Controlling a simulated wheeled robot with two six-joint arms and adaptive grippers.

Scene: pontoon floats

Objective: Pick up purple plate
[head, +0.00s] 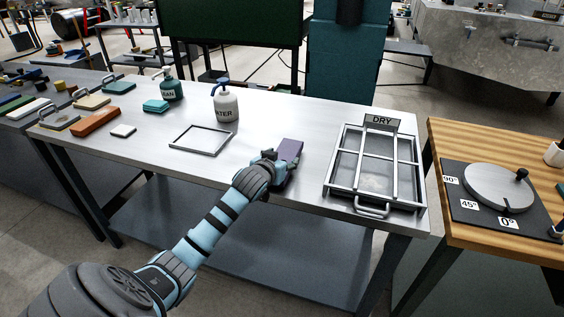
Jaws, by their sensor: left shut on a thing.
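A small purple plate (290,149) is at the middle of the metal table, right of an empty square frame. My left gripper (284,162) is shut on the purple plate, reaching in from the lower left. The gripper partly hides the plate's lower side. I cannot tell whether the plate touches the table or is just above it. My right gripper is not in view.
A thin square frame (201,140) and a WATER bottle (226,105) are left of the gripper. A barred tray (336,187) labelled DRY stands on the right. A wooden table (465,146) with a turntable (498,186) is further right.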

